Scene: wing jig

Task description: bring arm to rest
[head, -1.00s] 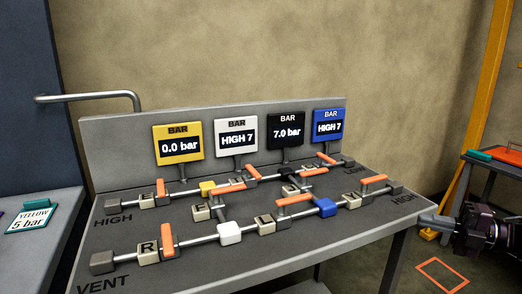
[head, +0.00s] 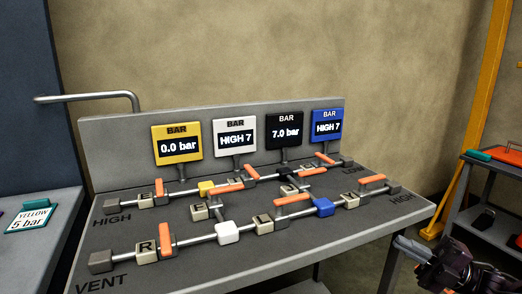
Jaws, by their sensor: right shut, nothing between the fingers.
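My right gripper (head: 410,245) shows at the lower right in the head view, with its wrist (head: 455,270) partly cut off by the frame's bottom edge. Its fingers are together, with nothing between them. It is just off the right front corner of the grey valve bench (head: 330,245), apart from the orange handles. My left gripper is not in view.
A cart (head: 490,232) stands right.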

